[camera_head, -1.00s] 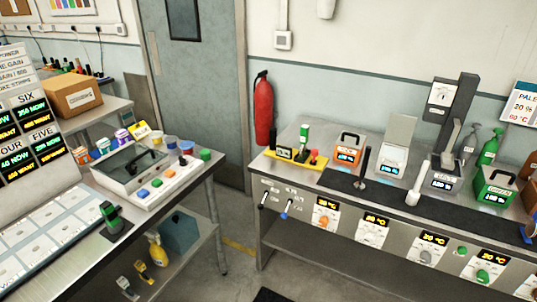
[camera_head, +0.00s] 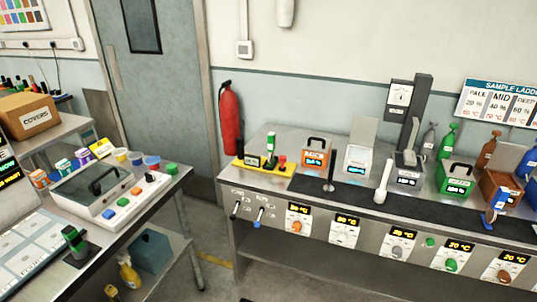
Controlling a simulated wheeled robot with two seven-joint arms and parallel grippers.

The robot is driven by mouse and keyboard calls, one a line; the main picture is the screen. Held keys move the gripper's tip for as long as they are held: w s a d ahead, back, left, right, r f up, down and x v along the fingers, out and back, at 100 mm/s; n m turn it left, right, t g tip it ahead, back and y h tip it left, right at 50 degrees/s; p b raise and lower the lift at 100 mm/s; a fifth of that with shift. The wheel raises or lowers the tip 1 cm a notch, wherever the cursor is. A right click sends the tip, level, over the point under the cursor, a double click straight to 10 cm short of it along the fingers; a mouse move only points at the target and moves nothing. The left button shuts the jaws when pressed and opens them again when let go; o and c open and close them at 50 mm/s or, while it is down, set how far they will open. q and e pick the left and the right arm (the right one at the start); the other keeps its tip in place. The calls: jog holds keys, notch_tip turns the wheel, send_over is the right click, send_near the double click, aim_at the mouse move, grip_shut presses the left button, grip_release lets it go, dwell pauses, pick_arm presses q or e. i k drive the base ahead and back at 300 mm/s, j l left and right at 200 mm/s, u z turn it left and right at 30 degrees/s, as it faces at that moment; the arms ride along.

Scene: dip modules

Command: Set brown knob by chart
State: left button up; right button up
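The brown knob (camera_head: 504,274) is on the front panel of the right-hand bench, at the bottom right. An orange-lit display (camera_head: 513,258) above it seems to read 20 °C. The chart (camera_head: 500,104), headed SAMPLE LADDER, is on the wall at the upper right. Its columns PALE, MID and DEEP show, with percent and °C figures; the PALE column seems to read 20 % and 60 °C, and the right edge is cut off. A brown dip unit (camera_head: 499,190) stands on the bench above the knob. Neither of my grippers is in view.
Orange (camera_head: 296,226), white (camera_head: 341,236), grey (camera_head: 397,250) and green (camera_head: 451,265) knobs sit left along the same panel. Bottles and dip units stand on the bench top. Another bench with a button box (camera_head: 116,193) is at left. Floor shows between the benches.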

aim_at(505, 277)
jog(key=z, duration=1.55)
